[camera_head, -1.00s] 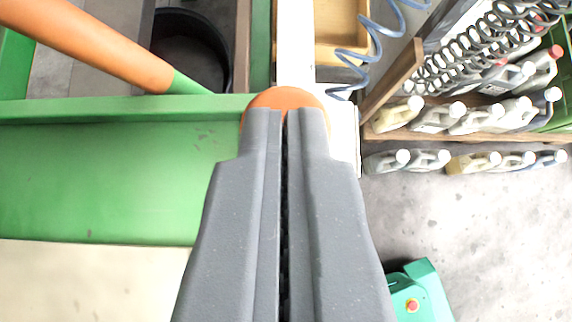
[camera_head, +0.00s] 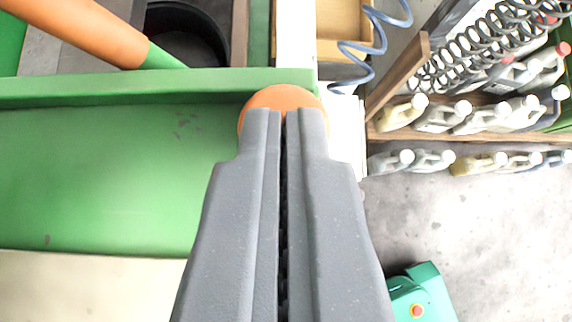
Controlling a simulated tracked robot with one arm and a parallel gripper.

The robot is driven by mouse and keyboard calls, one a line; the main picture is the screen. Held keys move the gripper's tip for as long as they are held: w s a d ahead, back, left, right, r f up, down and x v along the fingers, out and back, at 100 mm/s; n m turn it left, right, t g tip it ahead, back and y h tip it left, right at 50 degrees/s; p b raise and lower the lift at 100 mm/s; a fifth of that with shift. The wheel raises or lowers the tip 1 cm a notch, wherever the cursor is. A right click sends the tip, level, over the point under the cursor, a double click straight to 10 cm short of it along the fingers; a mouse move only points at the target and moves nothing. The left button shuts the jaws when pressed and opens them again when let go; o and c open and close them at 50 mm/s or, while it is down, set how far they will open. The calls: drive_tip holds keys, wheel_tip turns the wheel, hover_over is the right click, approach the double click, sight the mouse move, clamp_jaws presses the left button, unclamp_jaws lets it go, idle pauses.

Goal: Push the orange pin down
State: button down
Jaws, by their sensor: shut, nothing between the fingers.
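The orange pin (camera_head: 281,96) shows as a round orange top just beyond my fingertips, at the right end of the green beam. My gripper (camera_head: 284,112) is shut and empty, pointing at the pin. Its grey fingertips overlap the lower part of the pin's top in the view and hide it. I cannot tell whether the tips touch the pin.
A green machine panel (camera_head: 100,170) spans the left, with an orange-sleeved handle (camera_head: 85,30) above it. A blue coiled hose (camera_head: 375,45) hangs at upper right. Several canisters (camera_head: 440,115) stand on a shelf at right. A green box with a red button (camera_head: 420,295) is at lower right.

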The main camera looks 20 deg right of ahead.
drive_tip(key=shift+s+f, duration=0.1)
drive_tip(key=shift+f, duration=0.25)
drive_tip(key=s+a+r, duration=0.2)
drive_tip(key=s+r, duration=0.5)
drive_tip(key=r, duration=0.4)
drive_tip(key=shift+a+r, duration=0.2)
drive_tip(key=shift+a, duration=0.15)
drive_tip(key=s+d+r+n+t+y, duration=0.2)
drive_tip(key=d+r, duration=1.2)
drive_tip(key=r, duration=0.2)
drive_tip(key=s+d+r+n+t, duration=0.1)
drive_tip(key=s+d+r+t, duration=0.1)
drive_tip(key=s+d+r, duration=0.3)
drive_tip(key=s+d+r+n+t+y, duration=0.1)
drive_tip(key=s+d+r, duration=0.4)
drive_tip(key=r, duration=0.5)
drive_tip(key=shift+s+d+r+t, duration=0.2)
drive_tip(key=shift+s+d+t, duration=0.1)
drive_tip(key=shift+t, duration=0.4)
